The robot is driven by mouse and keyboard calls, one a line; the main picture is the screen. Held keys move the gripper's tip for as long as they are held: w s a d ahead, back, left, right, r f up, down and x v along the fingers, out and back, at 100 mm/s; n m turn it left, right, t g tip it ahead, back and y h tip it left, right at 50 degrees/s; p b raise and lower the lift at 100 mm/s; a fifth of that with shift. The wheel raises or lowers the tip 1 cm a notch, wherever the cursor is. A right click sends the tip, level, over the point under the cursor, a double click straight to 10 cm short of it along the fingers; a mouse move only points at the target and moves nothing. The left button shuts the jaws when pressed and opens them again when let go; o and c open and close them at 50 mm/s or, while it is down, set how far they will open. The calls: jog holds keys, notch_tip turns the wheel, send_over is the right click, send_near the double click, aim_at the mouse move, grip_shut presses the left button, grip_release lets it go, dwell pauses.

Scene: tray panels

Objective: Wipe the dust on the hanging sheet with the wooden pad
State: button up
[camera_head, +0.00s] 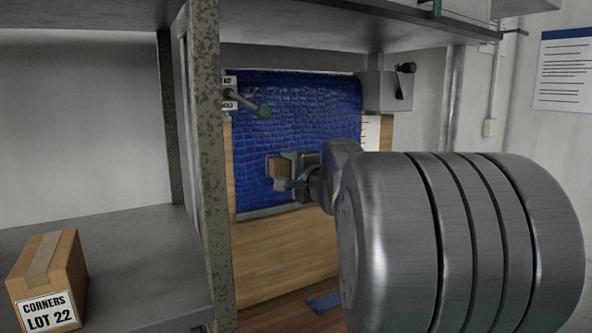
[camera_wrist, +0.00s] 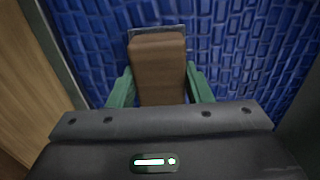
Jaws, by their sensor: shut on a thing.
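The hanging sheet (camera_head: 310,112) is blue with a brick-like relief and hangs in front of a wooden board. It also fills the back of the wrist view (camera_wrist: 245,50). My gripper (camera_head: 284,170) is in front of the sheet's lower middle. Its green fingers (camera_wrist: 158,74) are shut on the wooden pad (camera_wrist: 158,52), a brown block with a thin grey edge at its far end. In the head view the pad (camera_head: 276,168) is against or very close to the sheet; I cannot tell if it touches. I cannot make out any dust.
A speckled post (camera_head: 207,150) stands just left of the sheet. A green-tipped lever (camera_head: 263,111) sticks out at the sheet's upper left, and a grey clamp block (camera_head: 385,92) is at its upper right. A cardboard box (camera_head: 48,280) sits on the left shelf.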

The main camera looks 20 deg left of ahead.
jog(key=shift+s+a, duration=0.5)
jog(key=shift+r, duration=0.25)
jog(key=shift+w+d+b, duration=1.7)
jog(key=shift+w+d, duration=2.85)
jog(key=shift+w, duration=0.55)
jog(key=shift+s+a+b, duration=0.25)
jog(key=shift+s+a, duration=2.05)
jog(key=shift+s, duration=0.3)
jog(key=shift+s+a+b, duration=0.2)
jog(key=shift+s+a, duration=2.1)
jog(key=shift+s, duration=0.3)
